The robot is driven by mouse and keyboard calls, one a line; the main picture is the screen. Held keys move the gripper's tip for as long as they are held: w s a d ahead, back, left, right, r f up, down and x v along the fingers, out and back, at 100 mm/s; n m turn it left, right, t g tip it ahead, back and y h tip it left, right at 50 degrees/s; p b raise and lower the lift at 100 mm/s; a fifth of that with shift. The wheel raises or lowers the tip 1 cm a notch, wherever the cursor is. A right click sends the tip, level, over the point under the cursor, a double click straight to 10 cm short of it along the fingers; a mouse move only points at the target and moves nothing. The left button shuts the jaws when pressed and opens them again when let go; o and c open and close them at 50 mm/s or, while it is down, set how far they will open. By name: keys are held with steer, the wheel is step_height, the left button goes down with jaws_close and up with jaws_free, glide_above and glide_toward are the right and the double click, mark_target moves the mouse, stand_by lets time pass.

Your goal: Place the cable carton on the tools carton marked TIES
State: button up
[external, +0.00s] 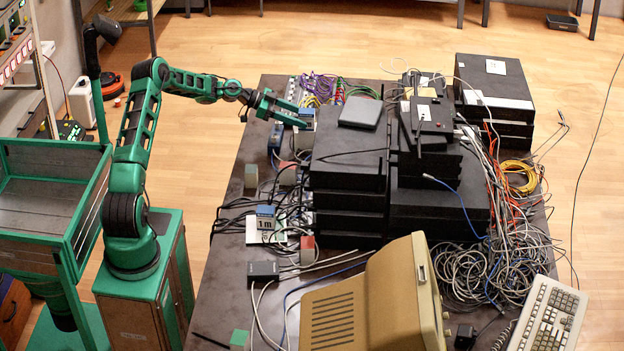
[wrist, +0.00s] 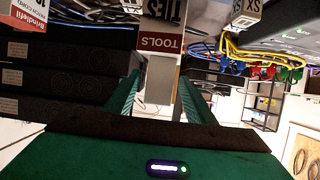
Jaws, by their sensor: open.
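My gripper (external: 282,113) reaches over the far left part of the table, with its fingers apart. In the wrist view, which is upside down, its green fingers (wrist: 157,100) stand left and right of a plain grey block face; I cannot tell whether they touch it. The tools carton (wrist: 160,42) shows just beyond, with a dark red TOOLS band and the word TIES, partly cut off by the frame edge. A blue and white carton marked 1m (external: 265,224) stands at the table's left side; it may be the cable carton, but its printed name is not readable.
Stacked black devices (external: 347,165) fill the middle of the table, close to the gripper. Loose cables lie around them. A blue carton (external: 276,138) stands below the gripper in the external view. A beige monitor (external: 375,300) and a keyboard (external: 545,315) occupy the front.

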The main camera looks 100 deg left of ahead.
steer(key=v, duration=0.9)
steer(key=shift+s, duration=0.2)
